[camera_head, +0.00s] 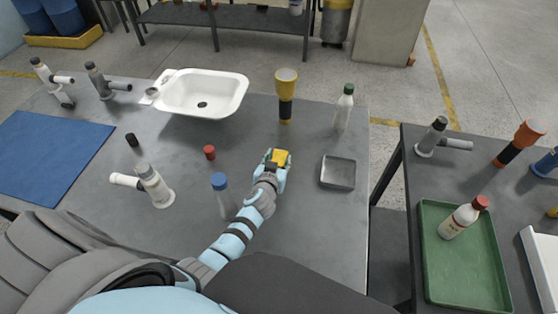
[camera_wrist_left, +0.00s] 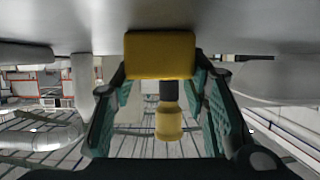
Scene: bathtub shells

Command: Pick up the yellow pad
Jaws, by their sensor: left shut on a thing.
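The yellow pad (camera_head: 281,157) is a small yellow block at the tip of my left gripper (camera_head: 273,165) in the head view. My left gripper is shut on it. In the left wrist view the yellow pad (camera_wrist_left: 160,55) sits between the two green-padded fingers of the left gripper (camera_wrist_left: 160,95). The grey table surface (camera_wrist_left: 60,30) fills the top of that view, close to the pad. I cannot tell whether the pad touches the table. My right gripper is in neither view.
A yellow and black flashlight (camera_head: 286,95) stands behind the gripper. A blue-capped bottle (camera_head: 221,195) stands close to the left of my arm. A grey square tray (camera_head: 338,172) lies to the right, a white basin (camera_head: 203,92) at the back. A second table holds a green tray (camera_head: 435,270).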

